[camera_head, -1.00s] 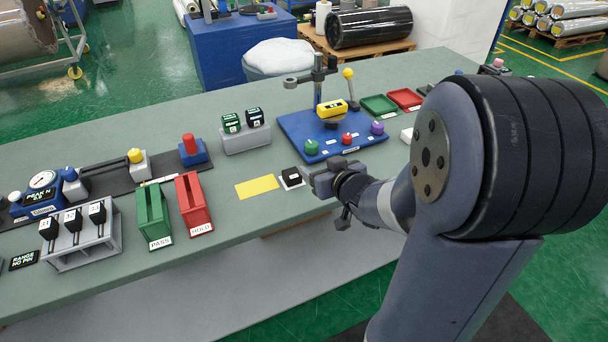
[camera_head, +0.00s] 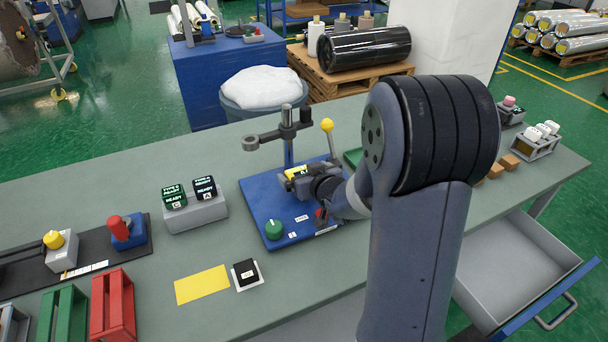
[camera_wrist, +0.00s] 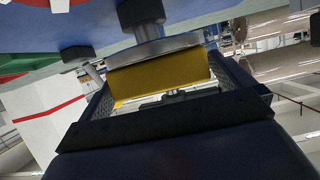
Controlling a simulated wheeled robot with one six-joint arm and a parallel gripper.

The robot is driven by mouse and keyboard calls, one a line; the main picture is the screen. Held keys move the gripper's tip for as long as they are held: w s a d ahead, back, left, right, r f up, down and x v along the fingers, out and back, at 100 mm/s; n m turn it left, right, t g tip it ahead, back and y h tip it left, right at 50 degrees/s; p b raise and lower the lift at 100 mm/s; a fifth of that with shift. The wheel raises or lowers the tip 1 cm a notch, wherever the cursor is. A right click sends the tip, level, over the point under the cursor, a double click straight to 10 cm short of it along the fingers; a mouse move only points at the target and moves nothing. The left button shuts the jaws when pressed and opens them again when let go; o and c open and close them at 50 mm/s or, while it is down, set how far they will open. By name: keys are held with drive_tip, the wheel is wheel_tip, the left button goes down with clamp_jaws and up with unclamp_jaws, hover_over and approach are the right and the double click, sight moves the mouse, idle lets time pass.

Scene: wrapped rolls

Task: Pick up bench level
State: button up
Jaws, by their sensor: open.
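The bench level, a yellow block (camera_head: 295,172), is on the blue base plate (camera_head: 259,205), mostly hidden behind my gripper (camera_head: 303,182). In the wrist view the yellow block (camera_wrist: 160,80) lies between my two open fingers (camera_wrist: 172,88). I cannot tell whether either finger touches the block.
A post with a grey ring arm (camera_head: 287,135) and a yellow-knobbed lever (camera_head: 328,127) rise close behind my gripper. A green knob (camera_head: 274,229) is on the plate's front left. An open drawer (camera_head: 500,270) juts out at the right. The bench front has a yellow sheet (camera_head: 202,284).

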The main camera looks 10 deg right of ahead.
drive_tip(key=shift+w+a+f, duration=0.1)
drive_tip(key=shift+w+f, duration=0.05)
drive_tip(key=shift+w, duration=0.15)
drive_tip(key=c, duration=0.9)
drive_tip(key=shift+r, duration=0.2)
